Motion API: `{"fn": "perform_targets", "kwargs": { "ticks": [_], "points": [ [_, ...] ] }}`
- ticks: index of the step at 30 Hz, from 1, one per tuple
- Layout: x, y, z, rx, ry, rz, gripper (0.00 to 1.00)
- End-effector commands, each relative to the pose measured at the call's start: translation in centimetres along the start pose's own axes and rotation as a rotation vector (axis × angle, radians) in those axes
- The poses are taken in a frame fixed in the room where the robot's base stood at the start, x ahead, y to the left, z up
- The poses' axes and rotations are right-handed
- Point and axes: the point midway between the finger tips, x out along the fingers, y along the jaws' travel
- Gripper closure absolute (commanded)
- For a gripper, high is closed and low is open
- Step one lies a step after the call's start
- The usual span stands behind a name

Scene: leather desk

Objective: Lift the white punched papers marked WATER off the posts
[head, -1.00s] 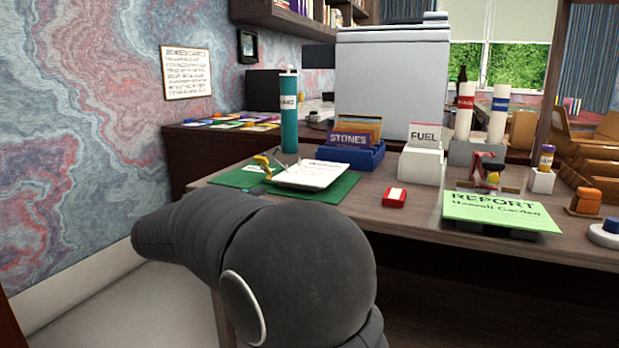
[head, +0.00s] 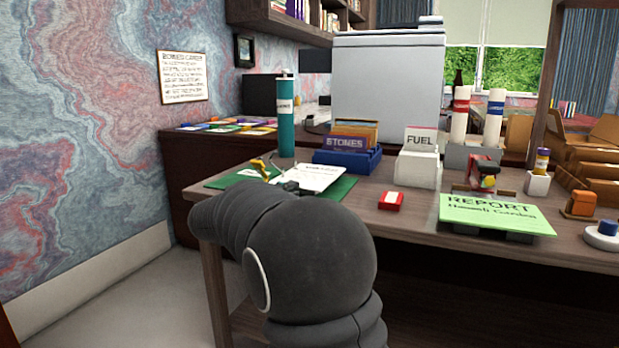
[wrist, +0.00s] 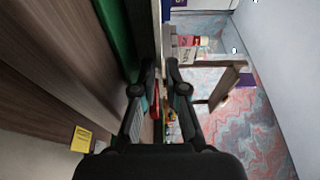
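The white papers (head: 322,176) lie on a green folder (head: 340,188) at the desk's left end in the head view. Their marking is too small to read. A yellow-tipped lever (head: 260,165) and thin metal parts stand at their left; the posts are not clearly visible. My gripper (head: 289,187) is at the papers' near left edge. In the wrist view my gripper (wrist: 164,66) has a narrow gap between its fingertips, with a thin pale edge, probably the papers (wrist: 157,25), at the gap. No firm contact shows. The green folder (wrist: 114,35) lies left of the fingers there.
A teal bottle (head: 286,120) and a blue STONES box (head: 347,160) stand behind the papers. A red block (head: 391,201), a white FUEL holder (head: 418,168) and a green REPORT sheet (head: 495,216) are to the right. Bare desk lies between the folder and the red block.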

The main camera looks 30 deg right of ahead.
Motion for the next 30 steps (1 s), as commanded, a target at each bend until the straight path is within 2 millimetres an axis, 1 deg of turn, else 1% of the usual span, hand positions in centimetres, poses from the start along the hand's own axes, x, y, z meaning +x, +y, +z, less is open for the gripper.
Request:
{"fn": "perform_targets", "kwargs": {
  "ticks": [1,3,6,12,13,14,26,30],
  "points": [
    [0.9,0.1,-0.1,0.0,0.002,0.001,0.89],
    [1.8,0.0,-0.1,0.0,0.002,0.001,0.89],
    [2.4,0.1,0.0,0.0,0.0,0.001,0.89],
    [2.4,0.1,0.0,0.0,-0.001,0.001,0.89],
    [2.4,0.1,0.0,0.0,-0.001,0.001,0.96],
    [2.4,0.0,0.0,0.0,-0.001,0.001,1.0],
    [2.4,0.0,0.0,0.0,-0.001,0.0,1.0],
    [2.4,-0.4,0.0,0.001,-0.001,0.0,1.0]
  ]
}}
